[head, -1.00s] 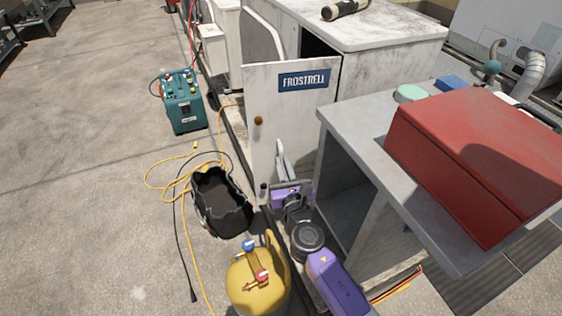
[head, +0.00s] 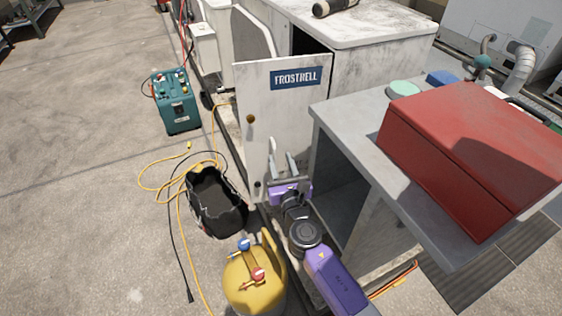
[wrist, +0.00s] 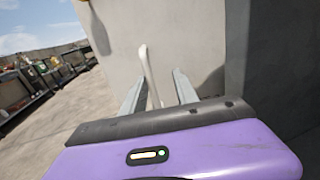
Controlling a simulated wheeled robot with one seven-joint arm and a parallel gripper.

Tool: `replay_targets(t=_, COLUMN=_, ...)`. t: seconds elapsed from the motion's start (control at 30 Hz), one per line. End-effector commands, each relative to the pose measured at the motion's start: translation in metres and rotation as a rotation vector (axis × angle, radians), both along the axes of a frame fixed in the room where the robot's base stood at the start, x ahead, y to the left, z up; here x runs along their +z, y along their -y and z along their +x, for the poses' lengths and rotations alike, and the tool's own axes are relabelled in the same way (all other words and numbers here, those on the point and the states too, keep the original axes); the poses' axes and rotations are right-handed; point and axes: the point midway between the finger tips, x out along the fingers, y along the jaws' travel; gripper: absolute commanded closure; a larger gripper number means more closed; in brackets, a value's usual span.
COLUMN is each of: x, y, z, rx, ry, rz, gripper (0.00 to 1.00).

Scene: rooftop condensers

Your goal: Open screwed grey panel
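The pale grey panel (head: 262,110) with the blue FROSTRELL label (head: 296,77) stands swung out from the condenser housing, with a dark gap behind its top edge. A round brown knob (head: 250,118) is on its left side. My purple gripper (head: 283,167) is low in front of the panel's lower right part, left of the grey table. In the wrist view, my fingers (wrist: 158,90) are apart. A pale upright handle bar (wrist: 148,72) shows between them, nearer the left finger; I cannot tell whether they touch. No screws can be made out.
A grey table (head: 345,125) bearing a red toolbox (head: 465,150) stands close on the right. A teal machine (head: 177,102) stands farther back. Open floor lies left.

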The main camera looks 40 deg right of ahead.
Motion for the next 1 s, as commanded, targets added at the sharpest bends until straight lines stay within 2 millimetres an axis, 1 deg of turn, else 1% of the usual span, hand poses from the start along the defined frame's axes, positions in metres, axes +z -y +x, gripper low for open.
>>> replay_targets(t=0.17, x=0.001, y=0.001, z=-0.001, rx=-0.003, ry=0.001, rz=-0.001, gripper=0.68)
replay_targets(t=0.27, x=0.0, y=-0.003, z=-0.006, rx=-0.002, ry=0.0, rz=0.0, gripper=0.68)
replay_targets(t=0.6, x=-0.001, y=-0.032, z=-0.051, rx=0.0, ry=-0.001, rz=0.0, gripper=0.68)
replay_targets(t=0.7, x=-0.001, y=-0.037, z=-0.06, rx=0.0, ry=0.0, rz=0.0, gripper=0.68)
replay_targets(t=0.8, x=-0.001, y=-0.04, z=-0.065, rx=0.0, ry=-0.001, rz=0.001, gripper=0.68)
replay_targets(t=1.0, x=0.0, y=-0.041, z=-0.067, rx=-0.001, ry=0.001, rz=-0.001, gripper=0.68)
